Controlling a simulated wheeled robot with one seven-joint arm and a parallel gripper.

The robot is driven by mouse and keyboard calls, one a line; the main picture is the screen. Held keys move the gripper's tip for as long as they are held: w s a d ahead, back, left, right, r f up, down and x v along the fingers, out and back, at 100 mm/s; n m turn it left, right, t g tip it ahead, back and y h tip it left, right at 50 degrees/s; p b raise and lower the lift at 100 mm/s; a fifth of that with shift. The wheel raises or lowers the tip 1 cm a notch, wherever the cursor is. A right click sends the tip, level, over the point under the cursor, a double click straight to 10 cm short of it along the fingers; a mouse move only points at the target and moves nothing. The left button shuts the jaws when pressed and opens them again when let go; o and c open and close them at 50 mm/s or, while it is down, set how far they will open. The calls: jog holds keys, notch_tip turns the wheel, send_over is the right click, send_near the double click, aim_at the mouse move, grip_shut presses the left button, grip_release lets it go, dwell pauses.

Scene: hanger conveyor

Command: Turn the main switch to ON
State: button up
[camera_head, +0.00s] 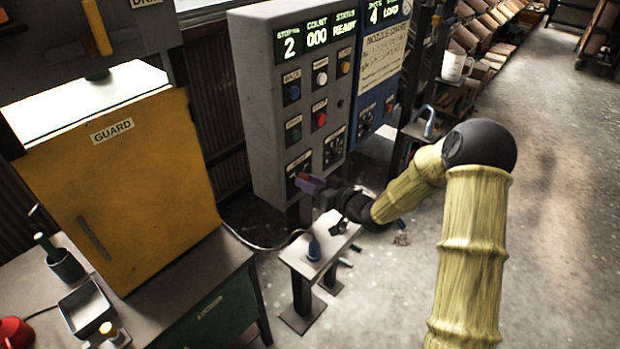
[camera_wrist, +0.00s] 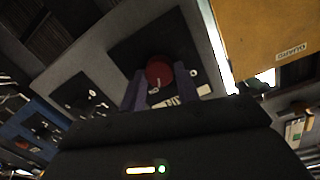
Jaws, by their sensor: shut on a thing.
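The main switch is a round red knob (camera_wrist: 159,71) on a dark plate (camera_wrist: 185,45) low on the grey control cabinet. In the wrist view the knob sits between the two purple fingers of my gripper (camera_wrist: 158,90), which are shut on it. In the head view my gripper (camera_head: 310,183) is at the lower part of the cabinet front (camera_head: 275,150), with its fingers pointing at the panel. The fingers mostly hide the knob there. The plate's lettering is partly covered, and I cannot tell which position the knob points to.
Coloured buttons sit above the switch. A yellow guard box (camera_head: 140,190) stands at the left on a bench. A small stand (camera_head: 325,245) with a blue item (camera_head: 314,248) is below my gripper. Open floor lies at the right.

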jog(key=shift+d+f+m+p, duration=0.1)
jog(key=shift+m+p, duration=0.8)
jog(key=shift+m, duration=0.7)
jog(key=o, duration=1)
jog(key=shift+c, duration=0.2)
jog(key=b+v, duration=0.3)
jog(key=v, duration=1.4)
jog(key=shift+d, duration=0.25)
